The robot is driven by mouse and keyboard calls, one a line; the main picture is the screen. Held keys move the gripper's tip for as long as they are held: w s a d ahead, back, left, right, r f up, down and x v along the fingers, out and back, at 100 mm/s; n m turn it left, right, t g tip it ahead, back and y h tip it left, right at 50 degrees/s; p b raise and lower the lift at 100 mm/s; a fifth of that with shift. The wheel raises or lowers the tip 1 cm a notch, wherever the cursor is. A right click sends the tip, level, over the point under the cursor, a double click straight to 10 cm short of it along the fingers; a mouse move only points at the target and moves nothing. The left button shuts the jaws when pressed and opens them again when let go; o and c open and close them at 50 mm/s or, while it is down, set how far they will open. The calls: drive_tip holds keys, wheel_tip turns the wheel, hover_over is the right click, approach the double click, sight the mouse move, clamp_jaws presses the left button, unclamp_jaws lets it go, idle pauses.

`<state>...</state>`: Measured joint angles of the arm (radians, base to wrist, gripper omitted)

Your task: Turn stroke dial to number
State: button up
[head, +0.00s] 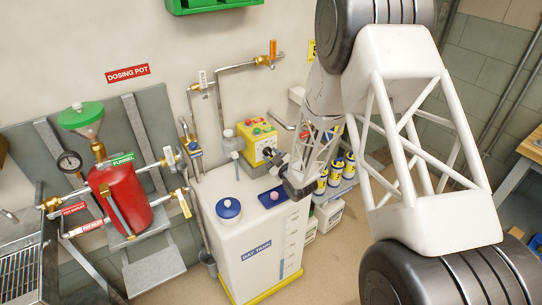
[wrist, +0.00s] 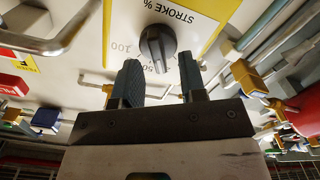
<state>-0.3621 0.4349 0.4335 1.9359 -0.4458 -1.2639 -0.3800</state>
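The stroke dial (wrist: 158,46) is a dark round knob with a raised grip on a pale, yellow-edged panel in the wrist view. The label "STROKE %" above it appears upside down, with "100" and part of "50" readable beside it. I cannot tell which number the knob points to. My gripper (wrist: 159,64) is open, its two dark fingers apart on either side of the knob's lower end, with no clear contact. In the head view my gripper (head: 271,156) is at the front of the yellow dosing pump (head: 256,139), hiding the dial.
The pump stands on the white day tank (head: 249,243), beside a blue cap (head: 228,209). Pipes with valves run behind it. A red dosing pot (head: 120,199) stands left.

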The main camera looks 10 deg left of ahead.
drive_tip(key=shift+w+a, duration=0.3)
drive_tip(key=shift+w, duration=0.05)
drive_tip(key=shift+c, duration=0.3)
clamp_jaws()
